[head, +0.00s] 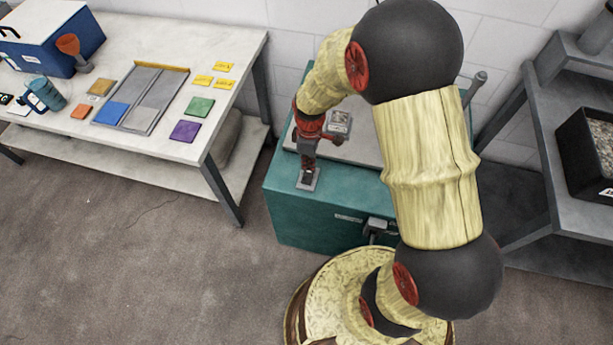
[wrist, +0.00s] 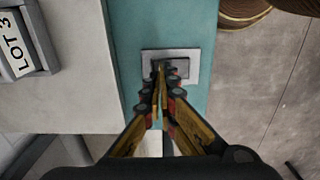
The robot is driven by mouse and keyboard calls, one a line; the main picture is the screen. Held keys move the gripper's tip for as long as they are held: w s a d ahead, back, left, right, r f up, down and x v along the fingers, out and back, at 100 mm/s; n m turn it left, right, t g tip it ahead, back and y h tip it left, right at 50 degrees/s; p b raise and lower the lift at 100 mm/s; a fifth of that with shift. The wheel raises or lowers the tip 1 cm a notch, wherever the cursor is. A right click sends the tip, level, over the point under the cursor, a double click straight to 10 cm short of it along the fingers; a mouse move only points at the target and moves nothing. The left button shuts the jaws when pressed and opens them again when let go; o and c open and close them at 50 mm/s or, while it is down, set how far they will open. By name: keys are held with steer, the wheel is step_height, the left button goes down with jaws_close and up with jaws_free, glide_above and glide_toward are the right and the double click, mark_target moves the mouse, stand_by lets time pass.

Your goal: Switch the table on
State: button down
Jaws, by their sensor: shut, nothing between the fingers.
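The teal table (head: 315,215) is a box-like cabinet with a pale grey top plate (head: 355,150). A light switch plate with a dark rocker (head: 308,181) sits on its teal top near the front left edge. The switch plate (wrist: 192,68) also shows in the wrist view, with part of the rocker hidden behind the fingertips. My gripper (head: 309,170) is shut and empty, pointing down over the rocker. In the wrist view the fingertips (wrist: 160,72) overlap the rocker's left part. I cannot tell whether they touch it, or which way the rocker is set.
A grey block marked LOT 3 (wrist: 20,48) sits on the pale plate. A white table (head: 55,115) with coloured tiles, a mug and a blue cooler (head: 50,35) stands left. A grey shelf (head: 530,150) with a black bin (head: 590,150) stands right. Floor between is clear.

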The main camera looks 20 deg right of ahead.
mark_target(309, 171)
steer(key=shift+f+b, duration=0.55)
steer(key=shift+f, duration=0.6)
stand_by(0.5)
steer(key=shift+r, duration=0.1)
steer(key=shift+r+p, duration=2.85)
steer(key=shift+r, duration=0.65)
steer(key=shift+f, duration=0.1)
